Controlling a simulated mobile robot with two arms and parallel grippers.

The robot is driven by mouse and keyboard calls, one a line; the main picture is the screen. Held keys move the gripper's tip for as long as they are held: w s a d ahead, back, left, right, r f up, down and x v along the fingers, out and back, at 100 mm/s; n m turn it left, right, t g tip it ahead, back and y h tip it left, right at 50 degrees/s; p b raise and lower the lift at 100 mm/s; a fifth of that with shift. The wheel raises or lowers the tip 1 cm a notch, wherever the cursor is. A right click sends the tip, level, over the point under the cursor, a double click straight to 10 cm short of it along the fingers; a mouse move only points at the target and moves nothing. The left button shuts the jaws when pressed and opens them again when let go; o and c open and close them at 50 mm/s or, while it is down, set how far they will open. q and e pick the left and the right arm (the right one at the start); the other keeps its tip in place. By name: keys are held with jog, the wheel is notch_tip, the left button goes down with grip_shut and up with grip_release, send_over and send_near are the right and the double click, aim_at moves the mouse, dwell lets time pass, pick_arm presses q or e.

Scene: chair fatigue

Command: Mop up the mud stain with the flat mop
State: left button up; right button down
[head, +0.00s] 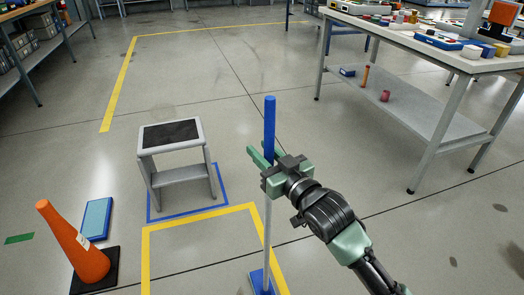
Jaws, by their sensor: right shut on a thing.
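The flat mop has a blue upper grip (269,120) and a thin pale pole below it. It stands nearly upright, and its blue flat head (261,282) is at the bottom edge, partly cut off. My right gripper (266,156) is shut around the handle at the lower part of the blue grip. Dark brownish spots mark the floor at the right, one upper spot (499,208) and one smaller spot (453,262). A faint smudge (160,110) shows behind the step stool. I cannot tell which mark is the mud stain. My left gripper is out of view.
A grey step stool (172,135) stands in a blue floor outline, left of the mop. An orange cone (75,245) and a blue flat pad (97,218) are at lower left. A workbench (440,50) with a lower shelf stands at upper right. Floor at lower right is open.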

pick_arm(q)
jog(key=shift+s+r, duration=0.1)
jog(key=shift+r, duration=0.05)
pick_arm(e)
jog(key=shift+f, duration=0.35)
dwell(0.5)
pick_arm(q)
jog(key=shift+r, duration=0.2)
pick_arm(e)
jog(key=shift+f, duration=0.15)
pick_arm(q)
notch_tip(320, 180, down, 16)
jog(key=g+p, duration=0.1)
jog(key=p, duration=0.3)
pick_arm(e)
jog(key=s+a, duration=0.2)
jog(key=a, duration=0.5)
jog(key=s+a, duration=0.2)
jog(key=a, duration=0.5)
jog(key=shift+s+f, duration=0.2)
jog(key=shift+s, duration=0.2)
dwell(0.4)
